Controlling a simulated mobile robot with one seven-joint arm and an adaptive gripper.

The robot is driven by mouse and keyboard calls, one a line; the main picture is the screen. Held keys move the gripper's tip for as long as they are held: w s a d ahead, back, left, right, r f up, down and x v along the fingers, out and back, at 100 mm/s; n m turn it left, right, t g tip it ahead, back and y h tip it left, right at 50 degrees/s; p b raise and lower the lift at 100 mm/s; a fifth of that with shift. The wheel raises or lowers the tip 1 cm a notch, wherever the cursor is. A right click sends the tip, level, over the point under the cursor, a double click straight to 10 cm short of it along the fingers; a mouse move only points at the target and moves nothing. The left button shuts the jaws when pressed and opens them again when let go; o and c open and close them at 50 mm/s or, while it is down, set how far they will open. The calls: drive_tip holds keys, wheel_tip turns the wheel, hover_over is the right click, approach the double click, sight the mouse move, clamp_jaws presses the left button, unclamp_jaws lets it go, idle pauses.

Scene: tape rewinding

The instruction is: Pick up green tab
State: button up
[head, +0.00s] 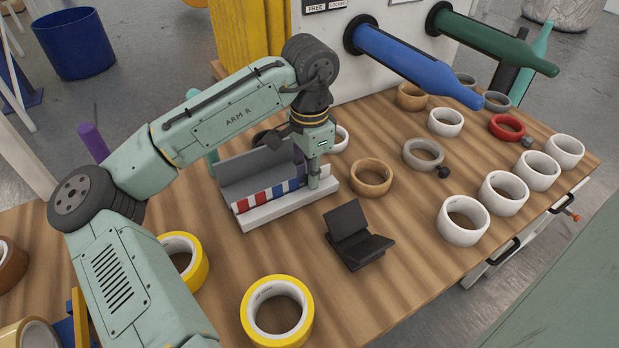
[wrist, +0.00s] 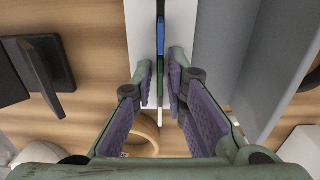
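A row of red, white and blue tabs (head: 268,192) stands along the front of a grey holder on a white base (head: 262,217). My gripper (head: 315,178) points down at the right end of this row. In the wrist view my gripper (wrist: 161,74) has its two fingers apart, one on each side of the thin upright row. A blue tab (wrist: 161,38) shows edge-on just beyond the fingertips. A narrow dark greenish edge (wrist: 160,76) lies between the fingertips, with a gap visible beside it. In the head view the green tab is hidden by my gripper.
A black angled stand (head: 356,236) is right of the holder. A tan tape roll (head: 371,177) lies behind it, and yellow rolls (head: 277,312) lie in front. Several white rolls (head: 463,221) line the right side. Blue and green spindles (head: 415,66) jut over the table's back.

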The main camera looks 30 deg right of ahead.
drive_tip(key=shift+c, duration=0.2)
clamp_jaws()
wheel_tip(320, 180, up, 10)
drive_tip(key=shift+r+b, duration=0.1)
drive_tip(key=shift+b, duration=0.4)
idle(0.6)
